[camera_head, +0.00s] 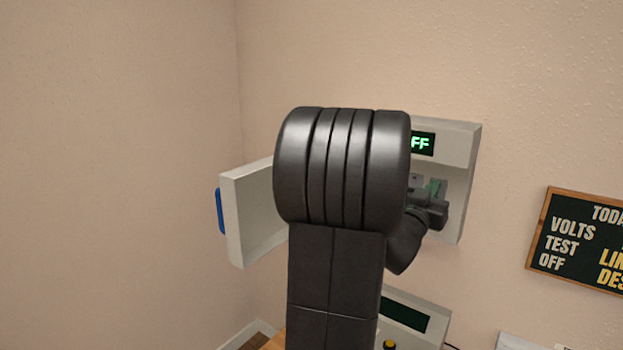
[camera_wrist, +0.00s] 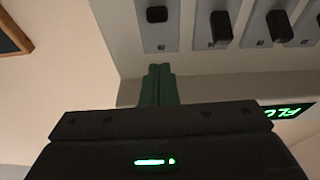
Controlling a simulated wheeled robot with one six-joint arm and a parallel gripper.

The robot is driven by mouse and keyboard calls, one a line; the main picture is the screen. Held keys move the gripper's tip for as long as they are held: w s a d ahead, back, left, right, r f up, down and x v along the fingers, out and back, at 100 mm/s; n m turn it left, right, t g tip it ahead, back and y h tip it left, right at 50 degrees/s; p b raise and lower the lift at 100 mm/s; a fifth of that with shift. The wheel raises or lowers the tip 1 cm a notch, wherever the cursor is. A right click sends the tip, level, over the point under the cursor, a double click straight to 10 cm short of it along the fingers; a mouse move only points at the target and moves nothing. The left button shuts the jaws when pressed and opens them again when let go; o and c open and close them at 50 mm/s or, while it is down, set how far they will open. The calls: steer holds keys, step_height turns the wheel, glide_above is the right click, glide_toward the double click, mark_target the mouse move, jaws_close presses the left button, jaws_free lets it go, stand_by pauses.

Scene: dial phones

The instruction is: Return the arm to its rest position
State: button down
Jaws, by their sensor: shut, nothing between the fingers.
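My arm fills the middle of the head view and hides much of the open wall box (camera_head: 457,160). My gripper (camera_head: 437,188) is at the right side of the box's interior in that view, partly hidden behind my wrist. In the wrist view my gripper (camera_wrist: 160,70) has its green fingers together with nothing between them. Its tips are near a light panel (camera_wrist: 185,38) with several black switches or knobs (camera_wrist: 221,26). I cannot tell whether the tips touch the panel.
The box's door (camera_head: 250,215) stands open to the left, with a blue handle (camera_head: 221,211). A green-lit display (camera_head: 423,143) shows "FF", its left part hidden. A device with a dark screen (camera_head: 404,314) is below. A blackboard (camera_head: 580,240) hangs at right.

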mark_target(440, 171)
steer(key=shift+w+d+r+g+y+p, duration=0.35)
steer(key=shift+r+g+p, duration=0.2)
steer(key=shift+p, duration=1.5)
steer(key=shift+w+d+r+g+y+p, duration=0.25)
steer(key=shift+w+r+g+y+p, duration=0.25)
steer(key=shift+p, duration=1.55)
steer(key=p, duration=0.2)
steer(key=r+g+y+p, duration=0.1)
steer(key=p, duration=0.2)
steer(key=shift+w+d+r, duration=0.15)
steer(key=shift+w, duration=0.15)
steer(key=shift+p, duration=0.85)
